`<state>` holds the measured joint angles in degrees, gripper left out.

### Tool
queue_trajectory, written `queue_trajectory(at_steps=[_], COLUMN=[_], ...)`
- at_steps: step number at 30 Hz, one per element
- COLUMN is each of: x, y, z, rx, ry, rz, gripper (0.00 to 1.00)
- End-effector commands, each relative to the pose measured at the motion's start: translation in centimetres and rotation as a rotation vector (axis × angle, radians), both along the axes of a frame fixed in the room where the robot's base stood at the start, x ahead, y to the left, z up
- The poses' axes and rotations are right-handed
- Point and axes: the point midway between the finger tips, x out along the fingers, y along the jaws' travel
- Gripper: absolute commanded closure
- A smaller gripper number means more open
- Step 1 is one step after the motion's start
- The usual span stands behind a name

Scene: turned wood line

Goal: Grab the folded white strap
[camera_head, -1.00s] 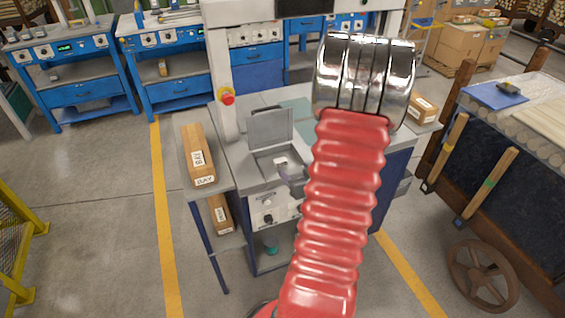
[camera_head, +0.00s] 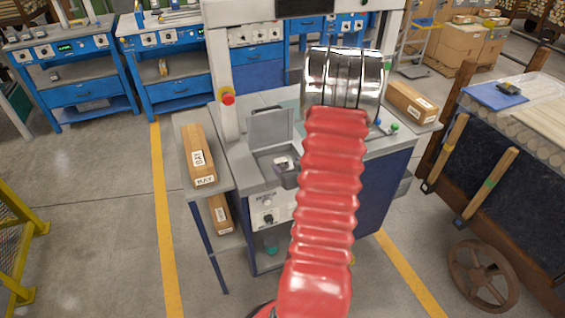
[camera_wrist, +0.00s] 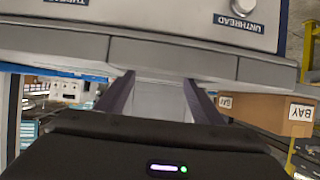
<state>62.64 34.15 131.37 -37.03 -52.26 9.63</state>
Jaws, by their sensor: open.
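A small white patch (camera_head: 281,163), perhaps the folded strap, shows in the open lidded bay of the grey machine (camera_head: 262,162); it is too small to make out its folds. My gripper (camera_head: 287,176) is a dark shape at the bay's front edge, just in front of this patch, partly beside my red arm. In the wrist view my gripper (camera_wrist: 162,80) has its two dark fingers apart. A pale surface shows between them, and I cannot tell whether it is the strap. No clear strap shows in the wrist view.
The bay's grey lid (camera_head: 270,127) stands raised behind it. A panel knob (camera_wrist: 242,8) is near a label reading UNTHREAD in the upside-down wrist view. A long carton (camera_head: 198,153) lies on the left side shelf. Another carton (camera_head: 411,101) is at the right.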

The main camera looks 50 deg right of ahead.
Motion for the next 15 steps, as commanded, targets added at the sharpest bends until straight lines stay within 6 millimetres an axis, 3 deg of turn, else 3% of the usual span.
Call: queue_trajectory(at_steps=[15], x=[3.9], y=[-2.2], z=[-2.2], rx=[0.000], ry=[0.000], rz=[0.000], gripper=[0.38])
